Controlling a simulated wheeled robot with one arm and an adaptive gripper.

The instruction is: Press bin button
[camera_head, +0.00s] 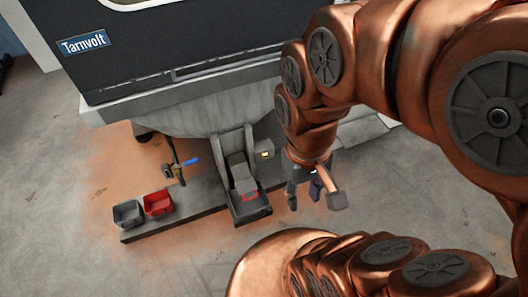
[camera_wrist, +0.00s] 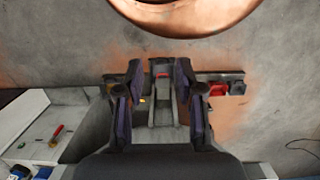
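A small grey box with a yellow button (camera_head: 264,153) sits beside the upright grey chute on the bench, at its right in the head view. A small yellow patch, probably the same button (camera_wrist: 142,100), shows near the left finger in the wrist view. The dark bin (camera_head: 251,208) at the foot of the chute has red on its inner part; it also shows in the wrist view (camera_wrist: 161,69). My gripper (camera_head: 304,197) is right of the chute and button, apart from both in the head view. Its two fingers stand apart with nothing seen between them.
A red bin (camera_head: 157,203) and a grey bin (camera_head: 127,213) stand at the left end of the low bench. A blue-handled tool (camera_head: 190,161) is on a stand near them. The dark Tarnvolt machine (camera_head: 180,45) rises behind. Open concrete floor lies in front.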

